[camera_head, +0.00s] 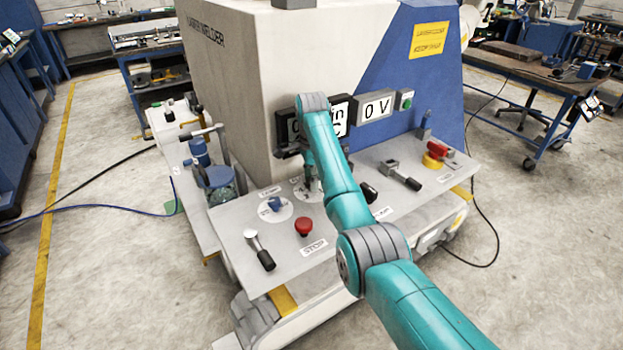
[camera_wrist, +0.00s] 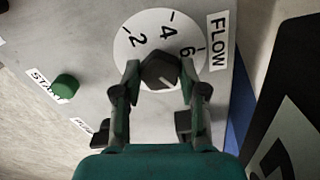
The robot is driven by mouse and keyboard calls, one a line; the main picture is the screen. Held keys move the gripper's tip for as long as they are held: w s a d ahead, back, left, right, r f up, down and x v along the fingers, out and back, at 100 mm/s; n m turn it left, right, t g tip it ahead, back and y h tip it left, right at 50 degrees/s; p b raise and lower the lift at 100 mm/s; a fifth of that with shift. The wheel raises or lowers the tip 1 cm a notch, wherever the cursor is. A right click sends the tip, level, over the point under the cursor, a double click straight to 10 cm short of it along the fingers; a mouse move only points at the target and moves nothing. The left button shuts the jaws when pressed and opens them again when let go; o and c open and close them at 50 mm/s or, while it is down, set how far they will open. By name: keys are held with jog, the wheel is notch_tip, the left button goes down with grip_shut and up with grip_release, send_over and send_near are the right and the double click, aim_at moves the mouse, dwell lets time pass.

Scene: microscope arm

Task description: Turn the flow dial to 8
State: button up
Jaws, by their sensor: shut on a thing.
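In the wrist view the flow dial is a dark knob (camera_wrist: 160,68) on a white round scale (camera_wrist: 126,55) beside a FLOW label (camera_wrist: 218,42). The marks 2, 4 and 6 show on the scale; the rest is covered by the knob and my gripper. A pale pointer line on the knob points to the lower right of the picture, away from the visible numbers. My gripper (camera_wrist: 160,74) is shut on the knob, one finger on each side. In the head view my arm mostly hides the dial, and part of its white scale (camera_head: 299,189) shows.
A green button (camera_wrist: 65,88) with a START label sits left of the dial in the wrist view. In the head view, a red STOP button (camera_head: 303,226), a blue knob (camera_head: 274,204) and a lever (camera_head: 259,249) stand close by. A display (camera_head: 373,106) reads 0 V.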

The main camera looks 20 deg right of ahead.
dwell(0.3)
jog(key=o, duration=1.1)
jog(key=shift+o, duration=0.2)
jog(key=shift+r, duration=0.1)
jog(key=shift+r, duration=3.65)
jog(key=shift+s, duration=0.1)
